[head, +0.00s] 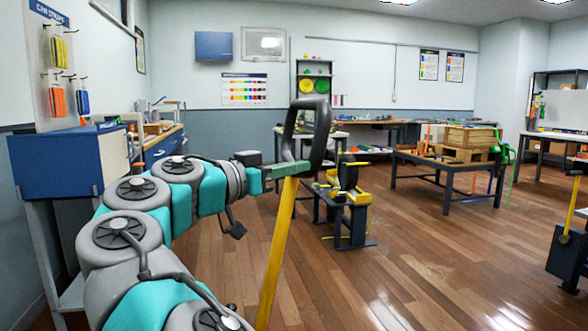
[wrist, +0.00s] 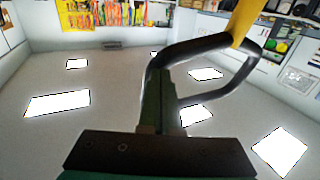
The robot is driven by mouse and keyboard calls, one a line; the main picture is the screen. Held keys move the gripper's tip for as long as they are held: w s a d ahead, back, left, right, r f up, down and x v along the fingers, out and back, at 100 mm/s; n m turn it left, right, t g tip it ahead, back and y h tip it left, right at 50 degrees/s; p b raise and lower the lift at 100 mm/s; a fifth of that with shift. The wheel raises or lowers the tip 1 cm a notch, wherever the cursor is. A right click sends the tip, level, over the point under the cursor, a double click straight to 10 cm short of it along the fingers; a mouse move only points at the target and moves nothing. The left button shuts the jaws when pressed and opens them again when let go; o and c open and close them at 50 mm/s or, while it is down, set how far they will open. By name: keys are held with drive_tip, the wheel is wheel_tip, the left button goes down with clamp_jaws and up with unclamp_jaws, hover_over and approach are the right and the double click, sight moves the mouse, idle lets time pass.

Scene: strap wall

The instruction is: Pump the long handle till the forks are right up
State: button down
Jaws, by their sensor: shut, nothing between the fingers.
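The long handle is a yellow shaft (head: 277,255) with a black loop grip (head: 291,118) at its top. It stands tilted slightly to the right in the head view, and its lower end runs out of the picture. My gripper (head: 291,169) is at the lower part of the loop, where it meets the shaft. In the wrist view my dark green fingers (wrist: 164,108) are closed together, with the black loop (wrist: 193,49) at their tips and to their right. I cannot tell whether they touch it. The yellow shaft also shows at the top (wrist: 244,19). The forks are not in view.
A blue cabinet (head: 68,163) stands close on the left. Behind the handle is a dark stand with yellow parts (head: 347,205). A dark table (head: 440,170) with wooden crates stands at the back right. The wooden floor (head: 420,260) to the right of the handle is largely clear.

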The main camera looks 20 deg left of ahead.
sight(311, 174)
drive_tip(key=shift+d+f, duration=0.2)
drive_tip(key=shift+f, duration=0.05)
drive_tip(key=shift+d+b, duration=0.15)
drive_tip(key=shift+b, duration=0.2)
drive_tip(key=shift+w+d+f, duration=0.15)
drive_tip(key=shift+d, duration=0.15)
drive_tip(key=shift+w+d+f+g+b, duration=0.3)
drive_tip(key=shift+w+d+b, duration=0.15)
drive_tip(key=shift+d+b, duration=0.3)
drive_tip(key=w+d+f+m+g+y+b, duration=0.1)
drive_tip(key=w+d+f+g+b, duration=0.1)
drive_tip(key=w+d+f+b, duration=0.6)
drive_tip(key=w+d+f+m+g+y+b, duration=0.1)
drive_tip(key=w+d+f+y+b, duration=0.2)
drive_tip(key=d, duration=0.8)
drive_tip(key=w+d+f+g+b, duration=0.1)
drive_tip(key=w+d+f, duration=0.4)
drive_tip(key=d+f, duration=0.2)
drive_tip(key=w+d+f+m+g+y+b, duration=0.1)
drive_tip(key=w+d+f+b, duration=0.1)
drive_tip(key=w+d+f, duration=0.2)
drive_tip(key=d+f, duration=0.3)
drive_tip(key=f, duration=0.3)
drive_tip(key=shift+w+d+f+g+y, duration=0.3)
drive_tip(key=shift+w, duration=0.1)
